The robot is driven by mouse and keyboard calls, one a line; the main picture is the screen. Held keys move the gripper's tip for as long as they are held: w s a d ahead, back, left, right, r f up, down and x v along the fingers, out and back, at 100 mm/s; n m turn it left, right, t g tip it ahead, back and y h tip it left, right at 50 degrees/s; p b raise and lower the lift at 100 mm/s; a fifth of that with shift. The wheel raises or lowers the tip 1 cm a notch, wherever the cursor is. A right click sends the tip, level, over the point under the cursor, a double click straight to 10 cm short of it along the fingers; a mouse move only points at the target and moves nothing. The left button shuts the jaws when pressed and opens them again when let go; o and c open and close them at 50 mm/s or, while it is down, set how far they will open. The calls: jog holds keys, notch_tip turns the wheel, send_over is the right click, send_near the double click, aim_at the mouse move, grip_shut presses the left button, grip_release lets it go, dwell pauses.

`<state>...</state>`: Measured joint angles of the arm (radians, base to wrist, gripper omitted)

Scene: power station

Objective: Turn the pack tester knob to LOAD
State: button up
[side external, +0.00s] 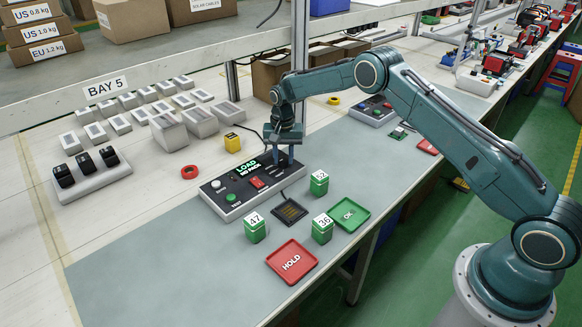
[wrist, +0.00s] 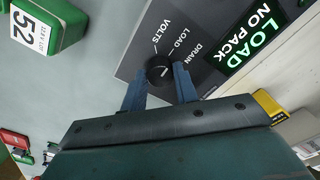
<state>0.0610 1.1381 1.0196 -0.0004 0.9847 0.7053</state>
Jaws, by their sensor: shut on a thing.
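The pack tester (side external: 222,205) is a dark panel box on the grey mat, with a green-lit display (side external: 246,167) reading "LOAD NO PACK"; the display also shows in the wrist view (wrist: 258,32). The black knob (wrist: 160,70) has a short white mark, with VOLTS, LOAD and DRAIN printed around it. The mark seems to point toward LOAD. My gripper (wrist: 160,88) is shut on the knob, one blue finger on each side. In the side view my gripper (side external: 283,152) stands over the tester's far right end and hides the knob.
Green packs 47 (side external: 255,230), 36 (side external: 322,229) and 52 (wrist: 45,28) stand near the tester. A black slotted pad (side external: 289,210), a red HOLD tray (side external: 291,262) and a green OK tray (side external: 349,214) lie in front. A yellow block (side external: 232,143) stands behind.

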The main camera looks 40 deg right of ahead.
aim_at(283, 159)
dwell(0.4)
jog(key=o, duration=1)
jog(key=shift+c, duration=0.2)
jog(key=shift+r, duration=0.15)
notch_tip(283, 159, up, 14)
jog(key=shift+f, duration=0.2)
jog(key=shift+r, duration=0.1)
